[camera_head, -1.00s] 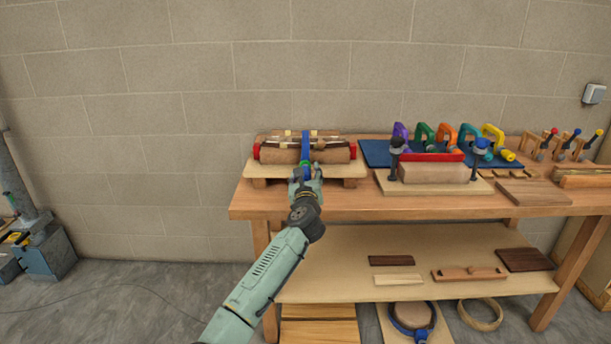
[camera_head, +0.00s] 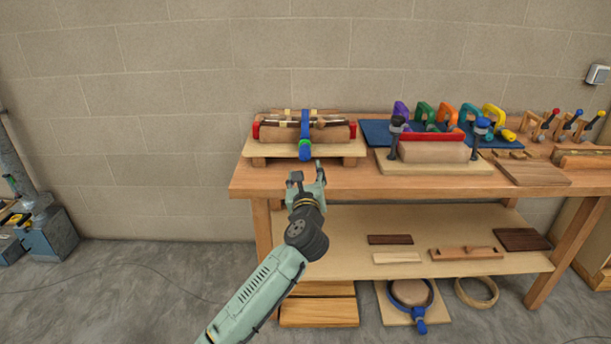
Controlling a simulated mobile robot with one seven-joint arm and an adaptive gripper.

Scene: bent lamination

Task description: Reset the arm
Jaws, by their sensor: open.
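My gripper (camera_head: 305,180) is open and empty in the head view. It is in front of the workbench's (camera_head: 400,182) front edge at the left end. My arm reaches up to it from the bottom of the picture. Beyond the fingertips a blue clamp (camera_head: 305,130) sits across a wooden form (camera_head: 275,133) with red end pieces on a raised board (camera_head: 262,151). The gripper appears apart from the clamp, with a gap between them.
To the right on the bench stands a second form with a red bar (camera_head: 431,137) and dark clamps. Coloured clamps (camera_head: 447,115) rest on a blue mat (camera_head: 377,131) behind. A lower shelf (camera_head: 345,225) holds wood strips. The floor at left (camera_head: 140,290) is largely clear.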

